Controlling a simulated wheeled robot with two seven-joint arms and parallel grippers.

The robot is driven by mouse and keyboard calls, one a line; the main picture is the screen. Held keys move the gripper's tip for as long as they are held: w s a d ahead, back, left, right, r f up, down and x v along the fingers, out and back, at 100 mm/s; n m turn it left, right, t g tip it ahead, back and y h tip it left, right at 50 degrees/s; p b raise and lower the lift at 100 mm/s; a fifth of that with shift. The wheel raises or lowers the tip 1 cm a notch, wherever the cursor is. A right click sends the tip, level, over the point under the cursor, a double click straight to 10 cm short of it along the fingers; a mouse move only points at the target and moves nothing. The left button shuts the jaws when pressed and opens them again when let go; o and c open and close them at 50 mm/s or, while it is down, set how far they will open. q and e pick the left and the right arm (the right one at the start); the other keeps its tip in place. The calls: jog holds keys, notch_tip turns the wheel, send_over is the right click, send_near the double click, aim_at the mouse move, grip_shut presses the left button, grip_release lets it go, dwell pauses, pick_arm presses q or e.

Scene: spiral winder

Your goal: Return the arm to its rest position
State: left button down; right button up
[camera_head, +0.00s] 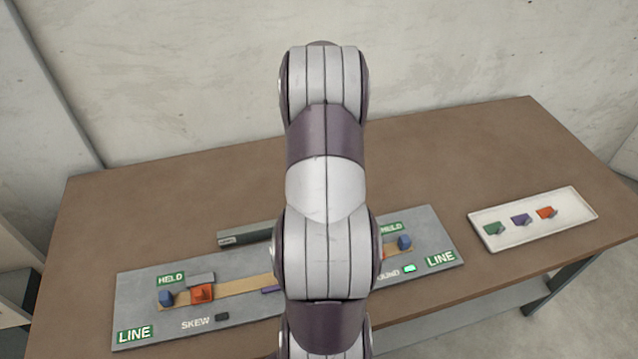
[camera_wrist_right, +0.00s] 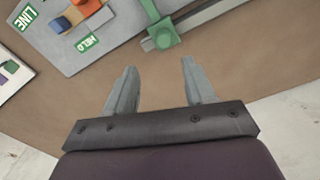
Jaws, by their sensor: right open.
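One of my arms (camera_head: 325,190) rises through the middle of the head view and hides the centre of the board; its gripper does not show there. My right gripper (camera_wrist_right: 160,88) shows in the right wrist view. Its two grey fingers are apart, with only brown table visible between them. It points toward the table edge of the grey board (camera_wrist_right: 45,45) and a green piece (camera_wrist_right: 162,36) on a grey bar, touching neither as far as I can see. My left gripper is in no view.
The grey board (camera_head: 140,290) lies on the brown table (camera_head: 170,190) with LINE and HELD labels. It bears an orange block (camera_head: 203,293), blue blocks (camera_head: 166,298) and a lit green light (camera_head: 410,268). A white tray (camera_head: 540,238) at right holds green, purple and orange pieces. A wall stands behind.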

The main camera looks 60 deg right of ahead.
jog(key=shift+d+r, duration=0.1)
dwell(0.5)
jog(key=a+n+t, duration=0.1)
jog(key=a+n, duration=1)
jog(key=a, duration=2.2)
jog(key=shift+w+a+r+n, duration=0.15)
jog(key=shift+a+n, duration=0.05)
jog(key=shift+n, duration=0.2)
